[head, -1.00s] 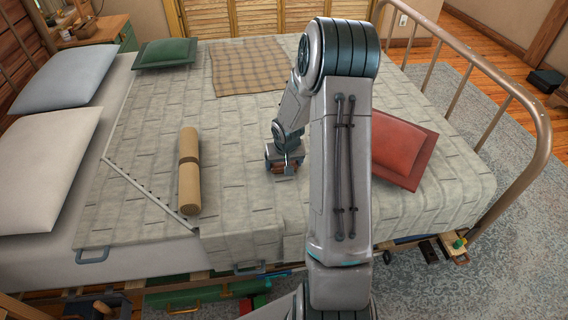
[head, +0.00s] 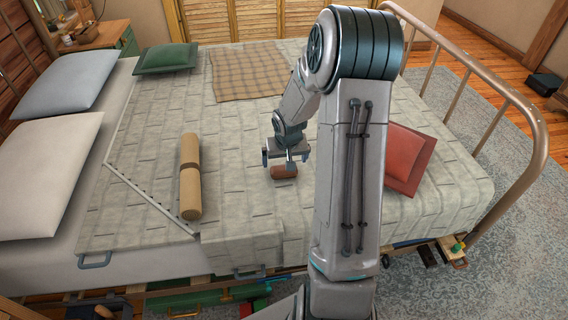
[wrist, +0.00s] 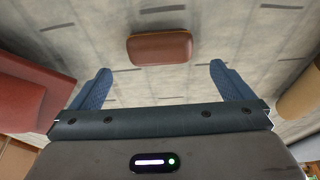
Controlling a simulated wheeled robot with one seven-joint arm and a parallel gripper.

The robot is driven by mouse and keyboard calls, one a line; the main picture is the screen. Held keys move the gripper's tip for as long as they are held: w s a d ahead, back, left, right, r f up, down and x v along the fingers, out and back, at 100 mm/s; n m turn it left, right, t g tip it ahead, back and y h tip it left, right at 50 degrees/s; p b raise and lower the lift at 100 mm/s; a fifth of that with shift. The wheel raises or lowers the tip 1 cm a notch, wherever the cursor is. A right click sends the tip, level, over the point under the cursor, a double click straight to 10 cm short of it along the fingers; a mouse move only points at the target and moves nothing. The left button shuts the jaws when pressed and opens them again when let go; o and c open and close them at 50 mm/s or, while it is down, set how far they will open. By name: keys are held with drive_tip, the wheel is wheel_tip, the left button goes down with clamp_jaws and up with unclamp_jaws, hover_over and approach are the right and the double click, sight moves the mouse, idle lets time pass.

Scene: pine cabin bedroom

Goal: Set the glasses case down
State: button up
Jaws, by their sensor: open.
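The brown glasses case (head: 284,172) lies on the grey quilt of the bed, near its middle. In the wrist view the case (wrist: 160,48) lies flat, beyond the fingertips and centred between them. My gripper (head: 286,160) is open and empty, a little above the case. Its two blue fingers show apart in the wrist view (wrist: 161,74), with bare quilt on both sides of the case. The fingers do not touch the case.
A rolled tan mat (head: 190,175) lies left of the case. A red cushion (head: 408,158) lies to the right, partly behind my arm. A checked blanket (head: 247,70) and a green cushion (head: 165,58) lie farther back. A metal bed rail (head: 540,140) stands at the right.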

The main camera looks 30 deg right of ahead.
drive_tip(key=s+a+r+n+p, duration=0.1)
drive_tip(key=s+a+r, duration=0.35)
drive_tip(key=r, duration=0.25)
drive_tip(key=s+a+r+n, duration=0.1)
drive_tip(key=s+a+r, duration=0.3)
drive_tip(key=s+r, duration=0.3)
drive_tip(key=s+a+r, duration=0.2)
drive_tip(key=s+a, duration=0.1)
drive_tip(key=s, duration=0.3)
drive_tip(key=s+a+r+n+g+y, duration=0.1)
drive_tip(key=s+a+r, duration=0.1)
drive_tip(key=s, duration=0.4)
drive_tip(key=shift+a+r, duration=0.35)
drive_tip(key=shift+a, duration=0.5)
